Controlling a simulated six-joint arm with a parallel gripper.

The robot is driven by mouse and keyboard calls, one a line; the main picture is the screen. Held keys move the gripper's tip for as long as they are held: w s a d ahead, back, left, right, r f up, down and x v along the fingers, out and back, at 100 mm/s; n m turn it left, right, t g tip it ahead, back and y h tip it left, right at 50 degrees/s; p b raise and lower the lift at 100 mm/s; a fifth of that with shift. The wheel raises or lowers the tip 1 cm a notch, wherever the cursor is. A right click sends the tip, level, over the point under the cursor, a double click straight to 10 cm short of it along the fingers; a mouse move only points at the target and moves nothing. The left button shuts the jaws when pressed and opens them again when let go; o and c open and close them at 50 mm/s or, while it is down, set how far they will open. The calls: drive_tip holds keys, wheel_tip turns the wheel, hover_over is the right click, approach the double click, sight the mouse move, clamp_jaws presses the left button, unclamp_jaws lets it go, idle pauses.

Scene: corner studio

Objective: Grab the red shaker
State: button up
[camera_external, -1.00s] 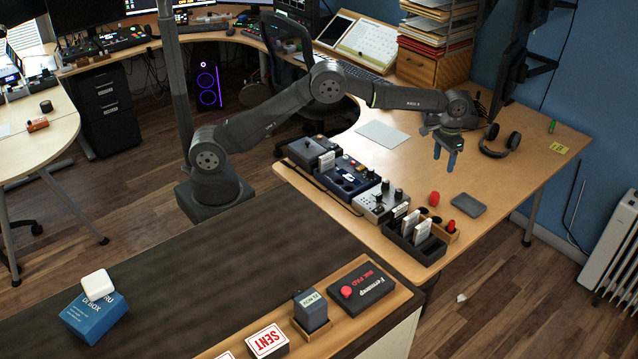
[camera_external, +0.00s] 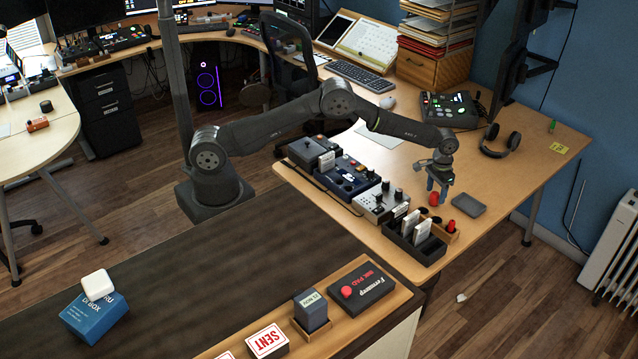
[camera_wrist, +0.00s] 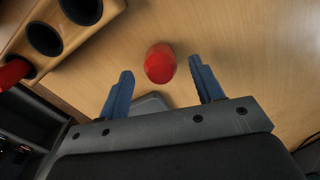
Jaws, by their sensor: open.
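The red shaker (camera_external: 434,199) is a small rounded, egg-like object standing on the wooden table. In the wrist view the red shaker (camera_wrist: 160,64) shows between and just beyond the two blue fingertips, with a gap on each side. My gripper (camera_external: 438,190) is open and empty, pointing down right above the shaker; it also shows in the wrist view (camera_wrist: 160,82). A second red object (camera_external: 451,226) sits in a wooden holder (camera_external: 445,235) nearby. In the wrist view this second red object (camera_wrist: 13,73) is at the left edge.
A black tray (camera_external: 414,249) with white cards stands in front of the shaker, beside the wooden holder with dark round holes (camera_wrist: 45,38). A flat dark grey pad (camera_external: 468,205) lies to the right. Audio boxes (camera_external: 380,203) stand to the left. Headphones (camera_external: 500,141) lie behind.

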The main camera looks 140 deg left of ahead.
wheel_tip(320, 180, down, 3)
drive_tip(key=shift+r, duration=0.1)
drive_tip(key=shift+c, duration=0.2)
drive_tip(key=c, duration=1)
